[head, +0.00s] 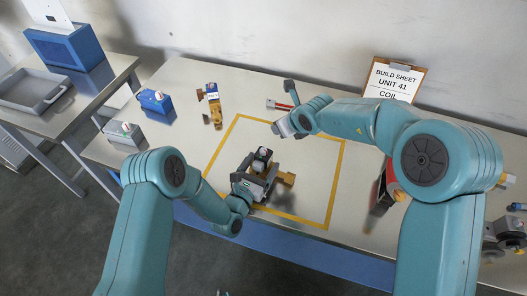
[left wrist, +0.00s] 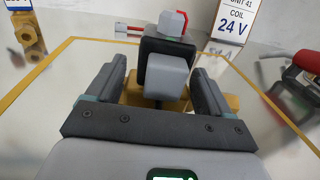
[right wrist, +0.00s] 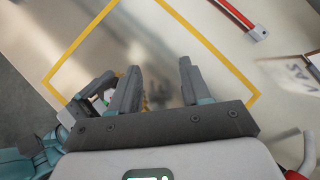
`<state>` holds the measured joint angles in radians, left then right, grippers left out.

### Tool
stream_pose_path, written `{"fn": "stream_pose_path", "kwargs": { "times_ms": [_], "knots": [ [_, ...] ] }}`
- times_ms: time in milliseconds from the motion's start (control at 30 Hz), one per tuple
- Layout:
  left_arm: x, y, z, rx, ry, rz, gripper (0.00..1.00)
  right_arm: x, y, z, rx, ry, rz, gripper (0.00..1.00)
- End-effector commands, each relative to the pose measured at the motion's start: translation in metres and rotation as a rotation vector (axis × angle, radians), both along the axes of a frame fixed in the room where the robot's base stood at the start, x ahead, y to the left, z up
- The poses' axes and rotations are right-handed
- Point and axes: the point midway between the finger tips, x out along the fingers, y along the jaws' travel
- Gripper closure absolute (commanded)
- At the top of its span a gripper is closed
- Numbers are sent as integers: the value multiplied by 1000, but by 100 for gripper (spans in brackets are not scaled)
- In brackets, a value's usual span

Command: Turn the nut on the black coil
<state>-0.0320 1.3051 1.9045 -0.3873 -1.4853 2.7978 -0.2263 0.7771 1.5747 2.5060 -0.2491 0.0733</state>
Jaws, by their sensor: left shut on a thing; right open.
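The black coil (head: 261,166) stands on a brass valve body (head: 287,179) inside the yellow taped square. In the left wrist view the coil (left wrist: 149,50) has a grey block (left wrist: 168,75) on its near side and a light grey nut (left wrist: 172,24) with a red mark on top. My left gripper (head: 258,184) is shut on the coil unit, one finger on each side; the exact contact is hard to see. My right gripper (head: 279,128) is open and empty, above and behind the coil, apart from it. In the right wrist view the nut (right wrist: 108,96) is partly hidden beside the left finger.
A red-handled tool (head: 279,105) lies behind the square. Another brass valve (head: 214,110) and a blue box (head: 155,102) stand at left. A clipboard sheet (head: 394,80) leans on the wall. A red object (head: 388,183) is at right, partly behind my right arm.

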Motion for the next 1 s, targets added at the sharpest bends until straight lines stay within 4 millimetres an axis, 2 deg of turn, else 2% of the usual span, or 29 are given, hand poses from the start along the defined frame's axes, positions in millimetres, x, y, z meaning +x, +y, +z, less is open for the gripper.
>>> {"fn": "stream_pose_path", "kwargs": {
  "times_ms": [33, 100, 233, 367, 500, 700, 867, 1000],
  "knots": [
    [0, 0, 0, 1, 0, 0, 73, 10, -8, -13, 29, -52, 12, 53],
    [0, 0, 0, 2, 1, 0, 73, 20, -12, -25, 87, -136, 48, 53],
    [0, 0, 0, 2, 1, 0, 73, 22, -13, -43, 232, -260, 144, 53],
    [0, 0, -1, 2, 1, 0, 73, 3, -9, -55, 423, -341, 256, 53],
    [0, 0, -1, 2, 1, 0, 73, -31, -6, -57, 635, -381, 364, 53],
    [0, 0, -1, 2, 1, 0, 73, -66, -11, -59, 750, -477, 558, 53],
    [0, 0, -1, 2, 1, -1, 73, -73, -4, -58, 778, -502, 608, 53],
    [0, 0, -1, 1, 2, -1, 73, -65, 18, -58, 778, -501, 611, 53]
  ]
}}
